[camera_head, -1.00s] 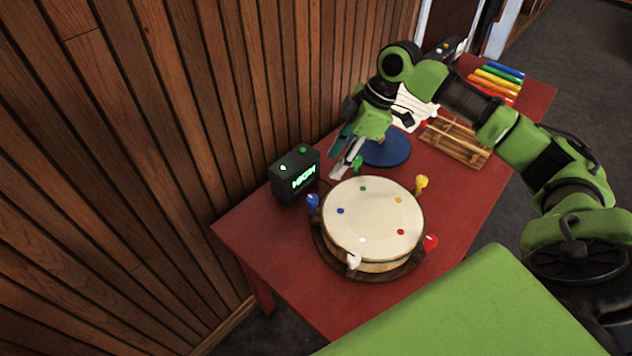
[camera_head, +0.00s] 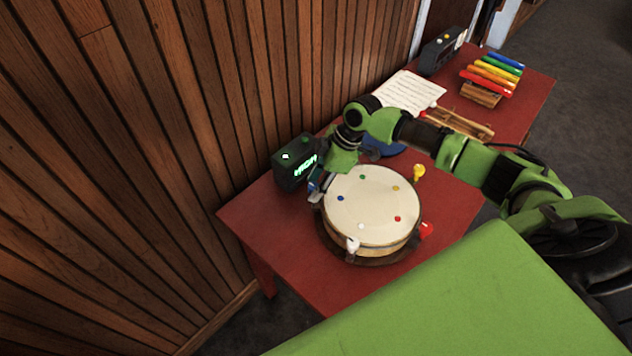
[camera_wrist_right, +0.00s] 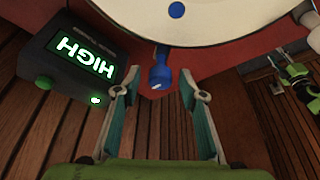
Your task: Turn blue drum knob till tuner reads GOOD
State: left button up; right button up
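The drum (camera_head: 375,210) stands on the red table, with coloured dots on its pale skin and knobs around its rim. The blue knob (camera_wrist_right: 160,76) shows in the right wrist view at the drum's edge; my gripper mostly hides it in the head view. My right gripper (camera_head: 317,188) is at the drum's left side. In the wrist view its two fingers (camera_wrist_right: 158,88) are apart, one on each side of the blue knob, with gaps visible. The dark tuner (camera_head: 294,165) stands left of the drum; its green display (camera_wrist_right: 85,57) reads HIGH.
The yellow knob (camera_head: 418,172), red knob (camera_head: 426,229) and white knob (camera_head: 352,244) stick out around the drum. A blue disc (camera_head: 385,148), a sheet of paper (camera_head: 408,91) and a xylophone (camera_head: 490,75) lie farther back. The wood wall (camera_head: 190,130) is close behind the tuner.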

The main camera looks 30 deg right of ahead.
grip_shut()
jog(key=shift+w+n+b, duration=0.1)
jog(key=shift+n+b, duration=0.4)
jog(key=shift+n, duration=0.1)
jog(key=n+g+b, duration=0.1)
jog(key=n+b, duration=0.1)
jog(key=shift+w+n+y, duration=0.1)
jog(key=shift+n+y, duration=0.2)
pick_arm(q)
jog(key=shift+s+a+f+b, duration=0.15)
jog(key=shift+f+b, duration=0.4)
jog(key=shift+f, duration=1.5)
pick_arm(e)
jog(key=shift+r+n+g, duration=0.1)
jog(key=shift+n+g, duration=0.5)
jog(key=shift+n, duration=0.4)
pick_arm(q)
jog(key=shift+a, duration=0.1)
pick_arm(e)
grip_release()
